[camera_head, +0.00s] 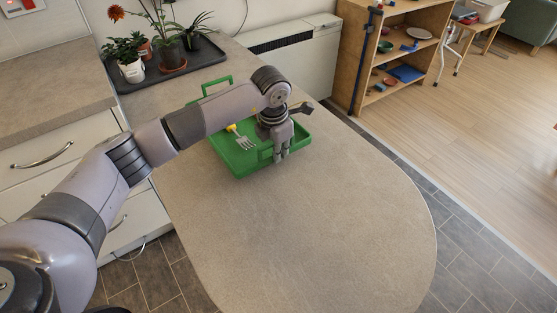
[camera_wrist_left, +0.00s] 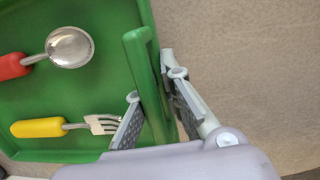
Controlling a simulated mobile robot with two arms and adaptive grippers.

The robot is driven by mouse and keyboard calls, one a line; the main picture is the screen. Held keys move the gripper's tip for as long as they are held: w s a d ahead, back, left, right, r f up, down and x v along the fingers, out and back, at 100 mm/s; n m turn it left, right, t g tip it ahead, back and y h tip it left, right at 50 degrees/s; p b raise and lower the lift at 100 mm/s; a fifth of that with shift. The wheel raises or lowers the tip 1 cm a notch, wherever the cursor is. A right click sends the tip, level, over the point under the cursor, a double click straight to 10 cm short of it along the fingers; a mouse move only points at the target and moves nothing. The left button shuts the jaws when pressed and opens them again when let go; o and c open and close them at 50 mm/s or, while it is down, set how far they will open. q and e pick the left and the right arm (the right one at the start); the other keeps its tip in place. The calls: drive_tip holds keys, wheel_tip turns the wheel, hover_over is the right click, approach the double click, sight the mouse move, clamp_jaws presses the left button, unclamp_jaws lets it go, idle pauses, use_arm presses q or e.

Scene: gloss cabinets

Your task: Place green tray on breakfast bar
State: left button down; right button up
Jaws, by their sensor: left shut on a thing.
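The green tray (camera_head: 238,166) is at the back of the grey-beige breakfast bar (camera_head: 305,235), just in front of the plants. It looks level and at the bar's surface; I cannot tell whether a small gap is under it. My left gripper (camera_head: 281,157) points down at the tray's right side and is shut on its near handle. In the left wrist view the fingers (camera_wrist_left: 152,92) sit on either side of the green handle (camera_wrist_left: 146,75). A yellow-handled fork (camera_wrist_left: 55,127) and a red-handled spoon (camera_wrist_left: 60,50) lie in the tray. My right gripper is not in view.
A dark plant tray (camera_head: 172,75) with several potted plants stands behind the green tray. A white heater (camera_head: 295,58) and a wooden shelf (camera_head: 392,65) stand beyond the bar. The bar's rounded front is clear. White drawers (camera_head: 45,160) are at left.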

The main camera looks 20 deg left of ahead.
use_arm(q)
wheel_tip(320, 180, down, 4)
drive_tip(key=shift+w+f, duration=0.1)
idle(0.4)
drive_tip(key=shift+f, duration=0.15)
drive_tip(key=c, duration=1.8)
unclamp_jaws()
drive_tip(key=shift+o, duration=0.2)
